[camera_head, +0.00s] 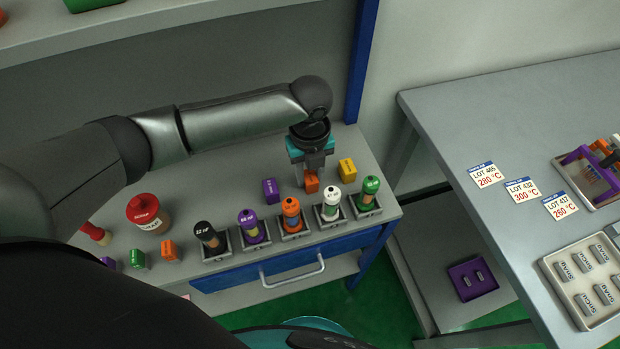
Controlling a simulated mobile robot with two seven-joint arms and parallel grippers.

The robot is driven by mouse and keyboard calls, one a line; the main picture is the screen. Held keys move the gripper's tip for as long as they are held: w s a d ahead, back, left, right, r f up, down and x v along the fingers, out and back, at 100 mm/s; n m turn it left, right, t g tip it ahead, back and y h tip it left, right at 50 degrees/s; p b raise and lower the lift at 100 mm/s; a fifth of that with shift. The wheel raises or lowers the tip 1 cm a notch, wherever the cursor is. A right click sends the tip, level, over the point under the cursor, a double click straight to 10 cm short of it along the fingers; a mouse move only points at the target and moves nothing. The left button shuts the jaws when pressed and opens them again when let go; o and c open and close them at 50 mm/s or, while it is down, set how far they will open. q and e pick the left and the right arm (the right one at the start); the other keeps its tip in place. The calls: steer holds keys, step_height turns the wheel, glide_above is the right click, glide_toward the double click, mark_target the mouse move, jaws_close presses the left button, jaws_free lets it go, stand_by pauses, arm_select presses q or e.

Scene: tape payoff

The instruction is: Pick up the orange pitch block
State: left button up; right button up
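A small orange block (311,183) stands on the grey table, behind the row of bottles. My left gripper (309,173) points down right at this block, its fingertips at the block's top and sides. Part of the block is hidden by the fingers. I cannot tell whether they are closed on it or whether it is lifted. A second orange block (170,250) stands at the table's front left. No label on either block is readable. My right gripper is not in view.
A purple block (271,190) and a yellow block (347,169) stand either side of my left gripper. Several bottles in square holders, including an orange-capped one (291,212), line the front edge. A red-lidded jar (148,213) and green block (137,259) stand left.

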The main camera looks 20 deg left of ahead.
arm_select(q)
jaws_close()
steer(key=shift+r, duration=0.1)
stand_by(0.4)
